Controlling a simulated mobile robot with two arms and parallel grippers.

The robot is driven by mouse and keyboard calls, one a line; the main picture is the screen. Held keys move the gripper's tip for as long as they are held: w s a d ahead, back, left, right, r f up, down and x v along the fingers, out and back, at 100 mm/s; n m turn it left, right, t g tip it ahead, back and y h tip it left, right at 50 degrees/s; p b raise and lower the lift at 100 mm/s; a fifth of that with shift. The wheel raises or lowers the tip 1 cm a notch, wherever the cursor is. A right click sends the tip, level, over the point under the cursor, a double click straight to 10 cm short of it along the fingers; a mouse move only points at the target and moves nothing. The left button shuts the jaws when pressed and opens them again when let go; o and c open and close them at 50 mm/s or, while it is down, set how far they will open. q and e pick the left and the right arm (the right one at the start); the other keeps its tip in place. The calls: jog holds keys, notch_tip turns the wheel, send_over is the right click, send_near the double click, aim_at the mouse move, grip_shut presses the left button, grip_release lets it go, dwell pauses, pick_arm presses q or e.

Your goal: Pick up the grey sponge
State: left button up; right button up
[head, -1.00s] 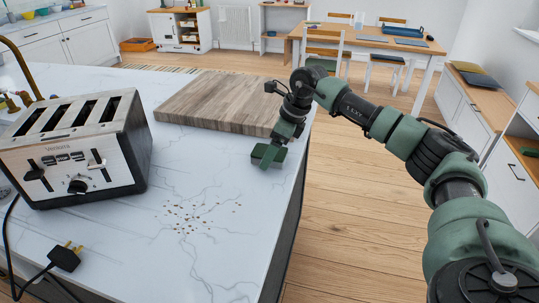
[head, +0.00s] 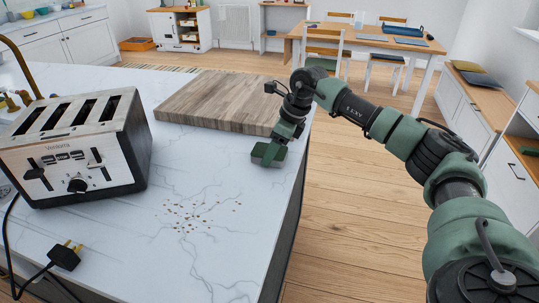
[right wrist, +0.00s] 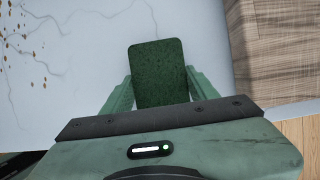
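The sponge (head: 264,151) is a small block at the right edge of the white marble counter, in front of the cutting board. It looks dark green and rough in the right wrist view (right wrist: 159,70), rather than grey. My right gripper (head: 268,157) is over it from above. In the right wrist view the fingers (right wrist: 160,86) lie against the sponge's two long sides, with no clear gap, so the gripper looks shut on it. Whether the sponge rests on the counter or hangs just above it I cannot tell. My left gripper is not in view.
A wooden cutting board (head: 225,98) lies just behind the sponge. Crumbs (head: 200,215) are scattered on the counter (head: 150,255) to the front left. A toaster (head: 78,150) stands at the left, with a plug (head: 64,257) near it. The counter's edge drops to the floor at right.

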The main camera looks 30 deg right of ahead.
jog(key=c, duration=0.6)
notch_tip(320, 180, up, 20)
jog(key=shift+r, duration=0.25)
jog(key=o, duration=0.7)
jog(key=c, duration=0.6)
jog(key=shift+f, duration=0.1)
